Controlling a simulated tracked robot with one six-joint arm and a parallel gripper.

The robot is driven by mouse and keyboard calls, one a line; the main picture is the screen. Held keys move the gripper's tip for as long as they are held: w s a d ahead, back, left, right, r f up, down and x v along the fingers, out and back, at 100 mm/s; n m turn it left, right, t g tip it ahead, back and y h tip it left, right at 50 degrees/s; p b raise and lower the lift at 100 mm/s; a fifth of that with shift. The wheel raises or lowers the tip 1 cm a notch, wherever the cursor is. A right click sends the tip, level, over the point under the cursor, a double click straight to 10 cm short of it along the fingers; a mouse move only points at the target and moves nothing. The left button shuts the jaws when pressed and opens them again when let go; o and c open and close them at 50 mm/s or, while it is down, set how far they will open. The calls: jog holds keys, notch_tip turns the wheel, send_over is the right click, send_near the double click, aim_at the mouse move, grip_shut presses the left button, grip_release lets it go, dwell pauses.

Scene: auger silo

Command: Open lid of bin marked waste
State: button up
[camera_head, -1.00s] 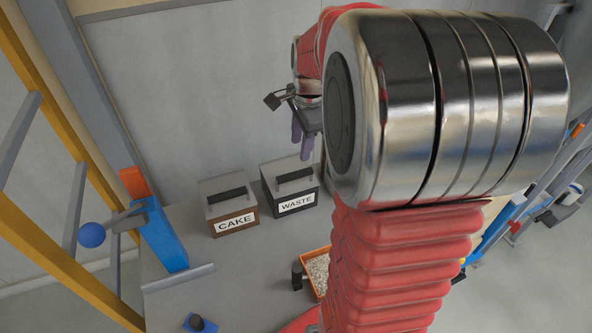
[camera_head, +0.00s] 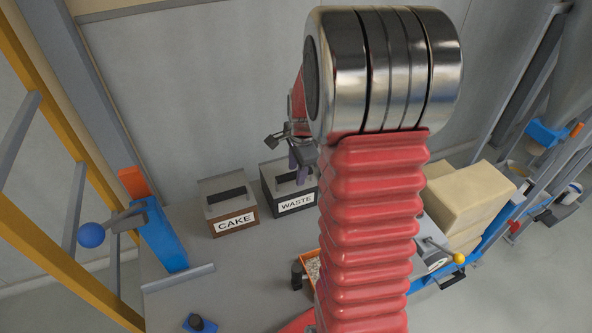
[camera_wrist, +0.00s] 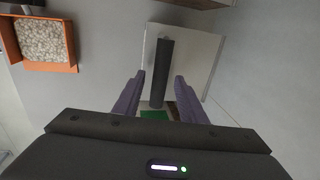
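The bin marked WASTE (camera_head: 297,205) is dark with a grey lid and a black bar handle (camera_head: 292,177). It stands on the grey bench, right of the bin marked CAKE (camera_head: 235,223). My gripper (camera_head: 298,172) is just over the WASTE lid, its purple fingers pointing down and partly covering the handle. In the wrist view my gripper (camera_wrist: 157,82) is open, with one finger on each side of the black handle (camera_wrist: 161,68) and gaps between. The pale lid (camera_wrist: 196,60) looks shut in the head view. My arm covers part of the bench.
An orange tray of pale granules (camera_wrist: 42,40) lies near the bins. A blue post with an orange top (camera_head: 160,232) and a blue-knobbed lever (camera_head: 92,235) stand at left. Tan sacks (camera_head: 465,200) are stacked at right. The wall is close behind the bins.

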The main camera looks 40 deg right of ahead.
jog(key=shift+c, duration=0.3)
grip_shut()
dwell(0.3)
